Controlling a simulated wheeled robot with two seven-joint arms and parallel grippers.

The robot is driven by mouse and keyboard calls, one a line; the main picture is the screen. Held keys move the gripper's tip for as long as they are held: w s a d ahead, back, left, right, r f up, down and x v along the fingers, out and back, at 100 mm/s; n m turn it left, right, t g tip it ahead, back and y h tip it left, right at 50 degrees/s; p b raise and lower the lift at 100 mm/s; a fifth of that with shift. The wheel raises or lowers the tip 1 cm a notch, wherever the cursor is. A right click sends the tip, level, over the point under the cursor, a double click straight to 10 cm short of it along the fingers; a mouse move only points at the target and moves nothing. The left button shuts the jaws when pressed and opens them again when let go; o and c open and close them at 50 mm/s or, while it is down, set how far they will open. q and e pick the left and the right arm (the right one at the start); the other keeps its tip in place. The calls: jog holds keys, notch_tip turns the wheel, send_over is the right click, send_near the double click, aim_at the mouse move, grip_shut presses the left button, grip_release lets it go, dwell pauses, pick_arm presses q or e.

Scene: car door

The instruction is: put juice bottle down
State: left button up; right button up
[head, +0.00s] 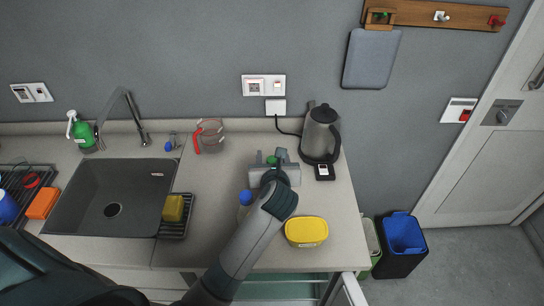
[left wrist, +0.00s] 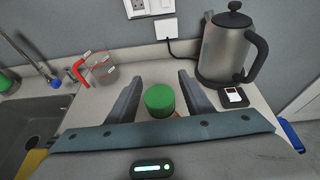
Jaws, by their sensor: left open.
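A bottle with a green cap (left wrist: 159,101), likely the juice bottle, stands on the counter between the two fingers of my left gripper (left wrist: 160,82) in the left wrist view. The fingers are apart, with a visible gap on each side of the cap. In the head view the green cap (head: 272,160) shows just beyond my left gripper (head: 276,166); the bottle's body is mostly hidden by the gripper. My right gripper is not in view.
A kettle (head: 321,133) stands to the right near the wall, a measuring jug (head: 210,137) to the left. A blue-capped bottle (head: 245,197) and a yellow tub (head: 306,231) are near my arm. The sink (head: 110,195) is at left. Bare counter lies between jug and gripper.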

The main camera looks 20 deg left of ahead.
pick_arm(q)
jog(key=shift+r, duration=0.1)
jog(key=b+v, duration=0.2)
jog(key=v, duration=1)
jog(key=shift+b, duration=0.35)
jog(key=shift+o, duration=0.5)
